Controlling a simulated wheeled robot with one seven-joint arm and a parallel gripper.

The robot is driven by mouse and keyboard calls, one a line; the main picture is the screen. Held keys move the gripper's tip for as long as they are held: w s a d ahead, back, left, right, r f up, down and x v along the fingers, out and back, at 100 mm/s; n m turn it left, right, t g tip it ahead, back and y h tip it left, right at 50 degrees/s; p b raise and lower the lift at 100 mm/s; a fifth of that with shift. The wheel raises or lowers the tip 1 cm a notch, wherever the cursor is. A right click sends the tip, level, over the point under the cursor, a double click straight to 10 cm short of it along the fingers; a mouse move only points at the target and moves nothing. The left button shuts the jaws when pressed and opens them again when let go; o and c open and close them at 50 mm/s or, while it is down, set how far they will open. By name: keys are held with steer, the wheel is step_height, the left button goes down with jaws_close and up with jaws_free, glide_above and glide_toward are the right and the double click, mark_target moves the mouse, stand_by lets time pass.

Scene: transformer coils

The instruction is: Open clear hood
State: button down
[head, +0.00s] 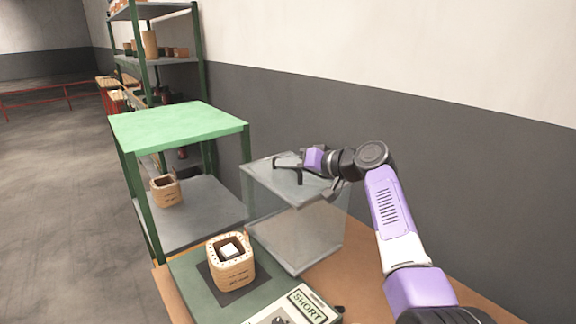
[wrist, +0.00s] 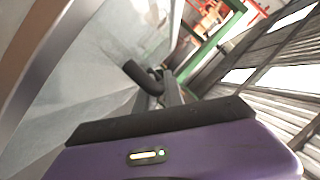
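The clear hood (head: 295,236) is a see-through box at the back of the green tester (head: 190,280), against the wall side. A wooden-looking coil (head: 232,270) stands upright on a dark pad in front of the hood, uncovered. My gripper (head: 290,165) is at the top of the hood, with dark parts reaching left over its upper edge. In the wrist view a curved dark piece (wrist: 145,76) lies just beyond my gripper's dark edge, beside clear panels (wrist: 75,85). Whether my fingers are closed on it is not clear.
A green-topped shelf stand (head: 180,124) is left of the tester, with another coil (head: 165,191) on its lower shelf. A tall rack (head: 160,60) stands behind. The floor at left is open.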

steer(key=c, duration=1.7)
jaws_free()
steer(key=shift+a+f, duration=0.15)
step_height(320, 180, up, 2)
glide_above(317, 187)
steer(key=a, duration=0.2)
steer(key=shift+w+d+r+b, duration=0.15)
steer(key=shift+w+r+b, duration=0.05)
steer(key=shift+w+b, duration=0.25)
steer(key=shift+d, duration=0.1)
steer(key=shift+p+v, duration=0.55)
steer(key=shift+v, duration=0.4)
steer(key=shift+p+v, duration=1.45)
steer(key=shift+v, duration=2.1)
steer(key=shift+w, duration=0.1)
